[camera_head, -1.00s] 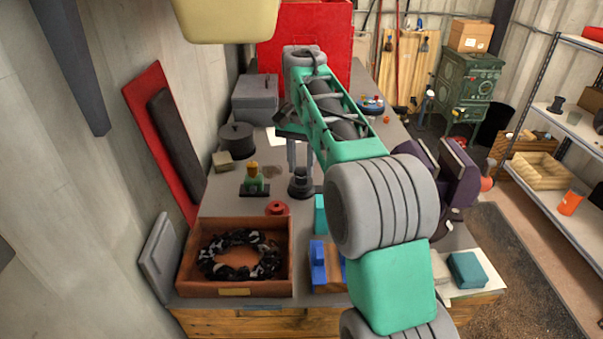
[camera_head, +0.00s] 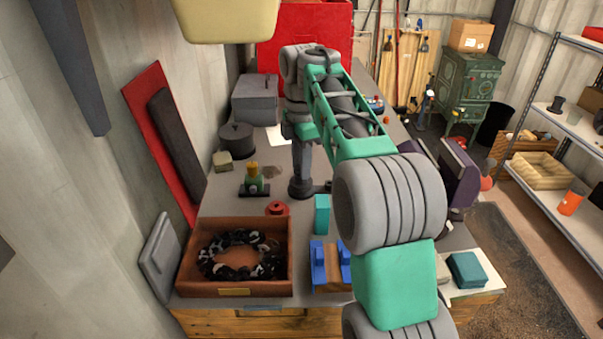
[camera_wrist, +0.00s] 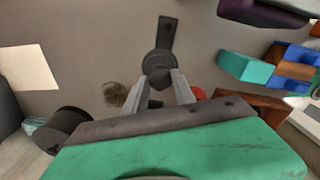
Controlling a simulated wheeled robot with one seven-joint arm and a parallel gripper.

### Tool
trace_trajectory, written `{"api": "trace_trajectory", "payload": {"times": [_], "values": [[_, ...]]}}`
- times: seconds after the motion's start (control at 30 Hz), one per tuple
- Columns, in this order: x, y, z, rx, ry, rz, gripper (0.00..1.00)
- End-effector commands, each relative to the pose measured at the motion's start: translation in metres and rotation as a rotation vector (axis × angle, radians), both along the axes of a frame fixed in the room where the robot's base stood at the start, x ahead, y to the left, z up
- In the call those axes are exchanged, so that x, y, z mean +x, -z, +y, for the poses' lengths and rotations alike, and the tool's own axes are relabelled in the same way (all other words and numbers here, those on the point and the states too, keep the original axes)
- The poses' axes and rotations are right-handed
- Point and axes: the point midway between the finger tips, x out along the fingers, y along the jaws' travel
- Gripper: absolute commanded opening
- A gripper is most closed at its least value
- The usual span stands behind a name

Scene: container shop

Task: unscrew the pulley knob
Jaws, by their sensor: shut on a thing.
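The pulley knob (camera_wrist: 158,66) is a dark round piece in the wrist view, with a flat dark bar (camera_wrist: 168,32) reaching away from it. In the head view its dark round base (camera_head: 301,190) stands on the grey table, with the short bar pointing right. My gripper (camera_wrist: 164,80) comes down from above with its two fingers on either side of the knob, shut on it. In the head view my gripper (camera_head: 302,176) is seen nearly edge-on and hides the knob's top.
A teal block (camera_head: 321,214), a blue fixture (camera_head: 319,270) and a wooden tray (camera_head: 190,275) lie in front. A black pot (camera_head: 236,139) and grey box (camera_head: 255,98) stand behind.

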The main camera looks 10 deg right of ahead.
Motion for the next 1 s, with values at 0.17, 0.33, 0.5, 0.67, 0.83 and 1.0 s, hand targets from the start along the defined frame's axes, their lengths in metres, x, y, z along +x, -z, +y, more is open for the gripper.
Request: {"api": "trace_trajectory", "payload": {"times": [0.17, 0.33, 0.5, 0.67, 0.83, 1.0], "values": [[0.0001, -0.0007, -0.0002, 0.0, -0.438, -0.001, 0.0], [0.0001, -0.0009, -0.0002, 0.0, -0.647, -0.001, 0.0], [0.0001, -0.0009, -0.0001, 0.0, -0.644, -0.001, 0.37], [0.0001, -0.0006, -0.0002, -0.001, -0.643, 0.0, 0.5], [0.0, -0.0005, -0.0001, -0.001, -0.642, 0.0, 0.57], [0.0, -0.0003, -0.0001, 0.0, -0.641, 0.0, 0.5]]}}
